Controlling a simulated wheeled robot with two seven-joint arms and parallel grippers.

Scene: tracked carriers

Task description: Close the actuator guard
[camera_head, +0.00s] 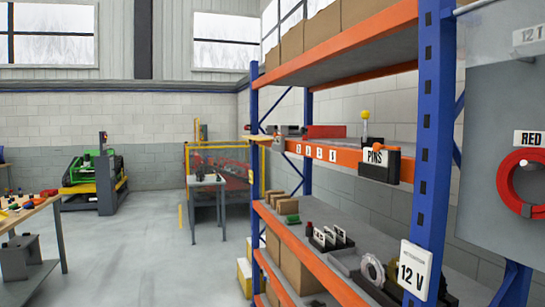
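No part is plainly marked as the actuator guard. A yellow-framed enclosure with red see-through panels (232,162) stands in the middle distance, beside the far end of the shelving. Small equipment shows dimly behind its panels. A grey table in front hides its lower left part, and the shelf upright cuts off its right side. I cannot tell whether any panel of it is open or shut. A green machine on a yellow and dark base (92,172) stands farther back at the left. Neither of my grippers shows in this view.
A blue and orange shelf rack (434,130) with boxes and parts fills the right. A red coil (525,183) hangs on a grey panel at the right edge. A grey table (208,184) stands mid-floor. A workbench (32,208) is at the left. The floor (140,255) between is clear.

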